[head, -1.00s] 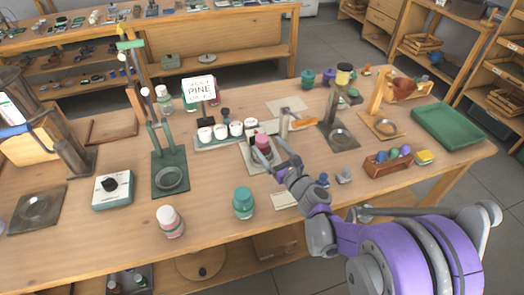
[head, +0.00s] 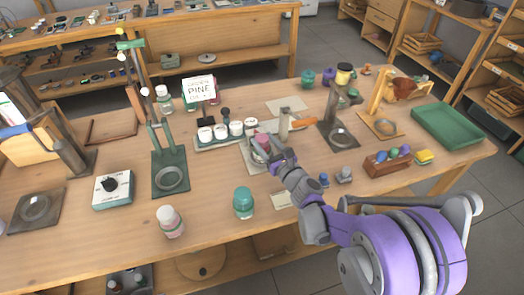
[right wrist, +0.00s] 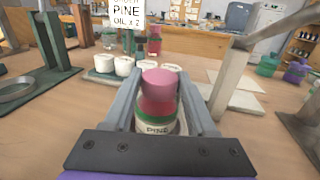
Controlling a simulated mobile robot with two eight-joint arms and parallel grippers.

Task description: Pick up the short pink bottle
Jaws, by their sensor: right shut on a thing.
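The short pink bottle (right wrist: 160,97) has a pink cap, a green band and a label reading PINE. In the right wrist view it stands upright between the two fingers of my right gripper (right wrist: 162,110), which is shut on it. In the head view the bottle (head: 261,140) is partly hidden behind my right gripper (head: 268,147), at a pale mat near the table's middle. I cannot tell whether its base touches the mat. My left gripper is not in view.
A rack with white cups (head: 220,133) stands just left of the held bottle, and a metal post (head: 284,124) rises close to its right. A teal-capped bottle (head: 243,202) and a white-capped bottle (head: 170,221) stand nearer the front edge. The PINE sign (head: 199,89) is behind.

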